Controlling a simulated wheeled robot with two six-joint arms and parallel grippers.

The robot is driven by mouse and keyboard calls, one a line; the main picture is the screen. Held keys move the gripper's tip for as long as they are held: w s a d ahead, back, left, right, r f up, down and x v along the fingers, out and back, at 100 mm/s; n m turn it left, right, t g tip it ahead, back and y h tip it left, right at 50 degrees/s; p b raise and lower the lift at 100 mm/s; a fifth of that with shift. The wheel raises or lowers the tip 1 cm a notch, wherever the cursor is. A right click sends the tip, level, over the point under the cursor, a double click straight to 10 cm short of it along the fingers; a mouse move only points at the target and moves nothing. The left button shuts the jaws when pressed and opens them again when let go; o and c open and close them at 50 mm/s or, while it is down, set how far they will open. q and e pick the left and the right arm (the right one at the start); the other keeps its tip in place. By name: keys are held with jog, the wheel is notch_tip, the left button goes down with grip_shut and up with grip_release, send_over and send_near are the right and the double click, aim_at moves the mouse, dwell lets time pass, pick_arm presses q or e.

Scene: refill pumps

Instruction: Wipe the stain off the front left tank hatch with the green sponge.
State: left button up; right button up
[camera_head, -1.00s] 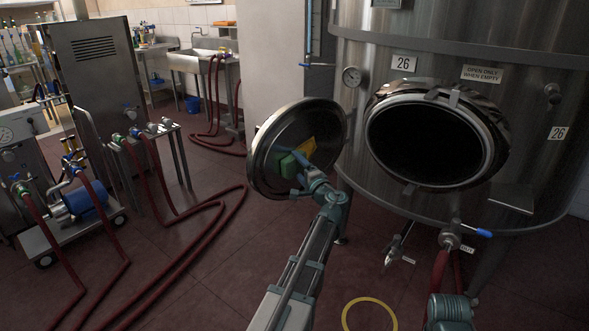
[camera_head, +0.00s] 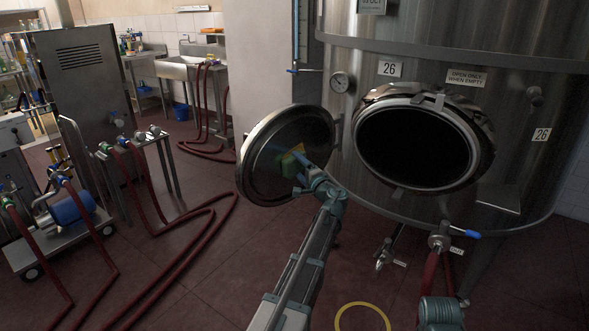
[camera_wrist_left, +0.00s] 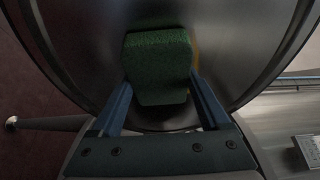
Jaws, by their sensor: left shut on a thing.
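The hatch lid (camera_head: 258,182) is a round dark steel disc, swung open to the left of the tank's round opening (camera_head: 410,148). My left gripper (camera_head: 305,173) is in front of the lid and shut on the green sponge (camera_head: 287,163). In the left wrist view the sponge (camera_wrist_left: 158,65) sits between the two fingers, with the lid's inner face (camera_wrist_left: 90,40) behind it. A yellow stain (camera_head: 298,148) shows on the lid beside the sponge's upper right edge, mostly hidden. I cannot tell for sure whether the sponge presses on the lid. My right gripper is out of view.
The steel tank (camera_head: 440,75) stands right of the lid, with a blue-handled valve (camera_head: 440,240) below its opening. A yellow ring (camera_head: 362,318) lies on the floor. Red hoses (camera_head: 195,235) and a pump cart (camera_head: 65,230) are at the left.

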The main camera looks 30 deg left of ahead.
aim_at(308, 154)
pick_arm(q)
jog(key=shift+w, duration=0.15)
jog(key=shift+w+d, duration=0.2)
jog(key=shift+w, duration=0.7)
jog(key=shift+w+d, duration=0.15)
jog(key=shift+w, duration=0.75)
jog(key=shift+w, duration=0.1)
jog(key=shift+w+d, duration=0.2)
jog(key=shift+w, duration=0.75)
jog(key=shift+w+d, duration=0.2)
jog(key=shift+w, duration=0.7)
jog(key=shift+s, duration=0.15)
jog(key=shift+s+a, duration=0.15)
jog(key=shift+s, duration=0.8)
jog(key=shift+s+a, duration=0.1)
jog(key=shift+s, duration=0.85)
